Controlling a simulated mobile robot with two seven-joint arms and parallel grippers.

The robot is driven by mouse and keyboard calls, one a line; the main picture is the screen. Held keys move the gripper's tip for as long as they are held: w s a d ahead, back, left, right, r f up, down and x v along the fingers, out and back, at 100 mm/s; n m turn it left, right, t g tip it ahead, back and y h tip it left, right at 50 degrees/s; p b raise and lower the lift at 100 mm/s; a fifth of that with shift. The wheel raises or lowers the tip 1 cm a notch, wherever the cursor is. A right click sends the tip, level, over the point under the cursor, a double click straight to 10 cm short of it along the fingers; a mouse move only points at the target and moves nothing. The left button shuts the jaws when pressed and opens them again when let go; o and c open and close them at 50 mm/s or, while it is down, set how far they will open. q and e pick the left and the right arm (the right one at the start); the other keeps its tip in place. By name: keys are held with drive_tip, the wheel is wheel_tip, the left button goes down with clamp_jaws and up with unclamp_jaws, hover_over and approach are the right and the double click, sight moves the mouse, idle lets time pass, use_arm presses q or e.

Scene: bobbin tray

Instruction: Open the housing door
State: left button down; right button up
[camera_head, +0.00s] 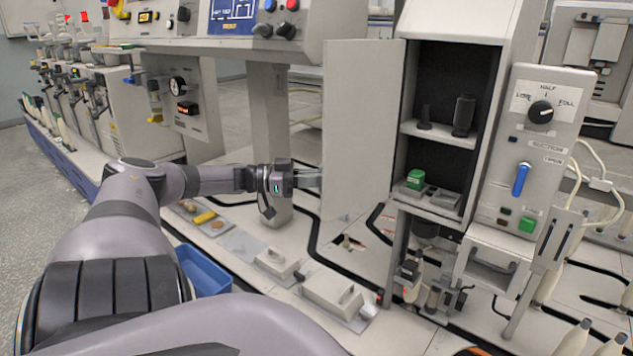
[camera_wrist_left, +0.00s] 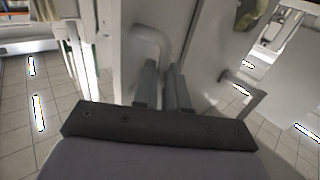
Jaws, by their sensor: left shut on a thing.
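The housing door (camera_head: 362,130) is a pale flat panel. It stands swung out to the left of the housing (camera_head: 455,24), so the dark inside with its shelves is open to view. My left gripper (camera_head: 308,179) is at the door's left edge, at lower-middle height, and its fingertips reach behind the panel. In the left wrist view, the left gripper (camera_wrist_left: 162,86) is shut on the pale bent door handle (camera_wrist_left: 152,36). The exact grip on the handle is partly hidden by the fingers. My right gripper is in neither view.
Dark bobbins (camera_head: 463,115) stand on the upper shelf and a green item (camera_head: 416,179) on the lower one. A control panel (camera_head: 530,150) with a blue lever (camera_head: 520,179) is right of the housing.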

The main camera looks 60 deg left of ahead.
use_arm(q)
drive_tip(key=shift+w+a+r, duration=0.1)
drive_tip(key=shift+r, duration=0.2)
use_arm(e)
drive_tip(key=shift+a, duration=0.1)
use_arm(q)
drive_tip(key=c, duration=1.3)
unclamp_jaws()
drive_tip(key=shift+w, duration=0.1)
drive_tip(key=shift+o, duration=0.7)
drive_tip(key=shift+w+f, duration=0.1)
drive_tip(key=shift+f, duration=0.15)
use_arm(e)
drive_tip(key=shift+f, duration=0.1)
use_arm(q)
drive_tip(key=p+v, duration=0.3)
drive_tip(key=v, duration=0.4)
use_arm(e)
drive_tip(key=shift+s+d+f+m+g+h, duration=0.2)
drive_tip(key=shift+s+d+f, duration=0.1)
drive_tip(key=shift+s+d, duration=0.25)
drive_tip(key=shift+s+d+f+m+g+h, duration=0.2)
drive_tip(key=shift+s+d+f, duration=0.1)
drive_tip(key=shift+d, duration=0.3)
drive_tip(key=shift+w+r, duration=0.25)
